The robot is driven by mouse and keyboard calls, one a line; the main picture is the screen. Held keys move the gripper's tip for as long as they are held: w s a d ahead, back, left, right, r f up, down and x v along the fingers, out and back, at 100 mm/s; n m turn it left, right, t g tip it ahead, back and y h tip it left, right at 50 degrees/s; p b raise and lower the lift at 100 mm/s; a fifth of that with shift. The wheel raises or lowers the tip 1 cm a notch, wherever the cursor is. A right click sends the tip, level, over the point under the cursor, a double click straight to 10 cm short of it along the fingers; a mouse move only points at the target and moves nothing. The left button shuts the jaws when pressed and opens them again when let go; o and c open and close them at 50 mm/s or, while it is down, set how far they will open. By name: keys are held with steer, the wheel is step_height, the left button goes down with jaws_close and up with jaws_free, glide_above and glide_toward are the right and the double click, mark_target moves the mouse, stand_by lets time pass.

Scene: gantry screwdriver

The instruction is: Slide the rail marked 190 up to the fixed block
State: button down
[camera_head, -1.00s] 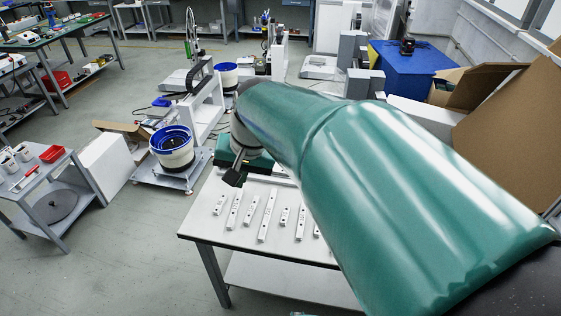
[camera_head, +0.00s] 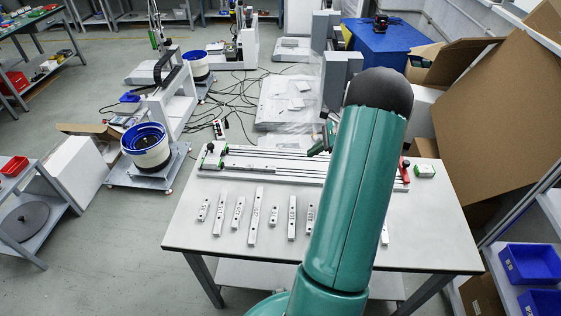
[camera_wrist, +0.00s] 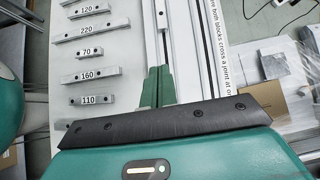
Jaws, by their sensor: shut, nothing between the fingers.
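No mark reading 190 is legible in either view. A pale rail piece with a hole (camera_wrist: 161,14) lies in the channel of the long track (camera_wrist: 188,60), ahead of my fingers; its mark is not visible. My gripper (camera_wrist: 158,80) is shut and empty, its green fingers over the track. In the head view my gripper (camera_head: 320,147) is partly hidden by my arm, above the track (camera_head: 270,163). A green-and-dark end block (camera_head: 211,150) is at the track's left end and a red part (camera_head: 404,172) at its right. I cannot tell which is the fixed block.
Loose rails marked 120 (camera_wrist: 88,11), 220 (camera_wrist: 91,29), 70 (camera_wrist: 89,52), 160 (camera_wrist: 88,76) and 110 (camera_wrist: 89,100) lie beside the track. The table's front left (camera_head: 200,235) is clear.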

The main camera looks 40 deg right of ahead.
mark_target(276, 170)
steer(key=shift+d+f+m, duration=0.25)
steer(key=shift+d+f, duration=0.05)
steer(key=shift+f, duration=0.25)
steer(key=shift+d+f+m, duration=0.25)
steer(key=shift+d+f, duration=0.05)
steer(key=shift+f, duration=0.2)
steer(key=x, duration=0.9)
steer(key=w+a, duration=0.2)
steer(key=w, duration=0.1)
steer(key=shift+a+f, duration=0.1)
steer(key=shift+w+a, duration=0.2)
steer(key=shift+w, duration=0.05)
